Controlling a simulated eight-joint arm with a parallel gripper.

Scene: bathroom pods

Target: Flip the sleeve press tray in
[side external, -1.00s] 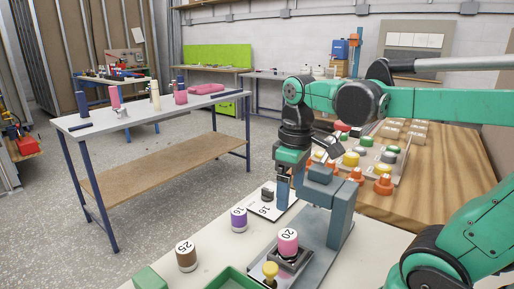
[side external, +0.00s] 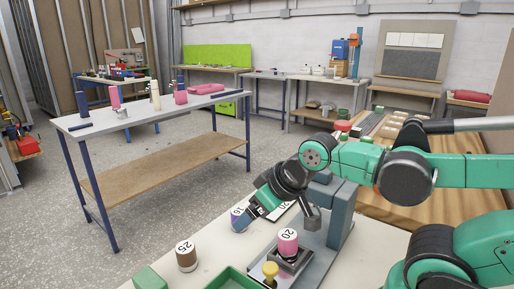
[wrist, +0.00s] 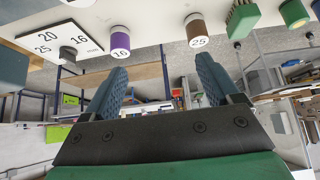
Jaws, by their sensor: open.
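The sleeve press (side external: 343,215) is a grey-blue upright frame on a base plate, in the side external view. Its small dark tray (side external: 294,263) sticks out in front, with a pink cylinder marked 20 (side external: 287,245) standing on it. A yellow knob (side external: 270,270) is at the tray's near left. My gripper (side external: 248,216) is tilted down to the left, behind and left of the tray, close to a purple cylinder (side external: 236,224). In the wrist view my gripper (wrist: 160,88) has its fingers wide apart with nothing between them. I cannot make out the tray there.
The purple cylinder (wrist: 120,42), a brown cylinder marked 25 (wrist: 198,30) and a green brush-like block (wrist: 243,18) stand in a row. A numbered card (wrist: 60,38) carries a dark knob. A green bin (side external: 232,281) is left of the press. The bench between these is clear.

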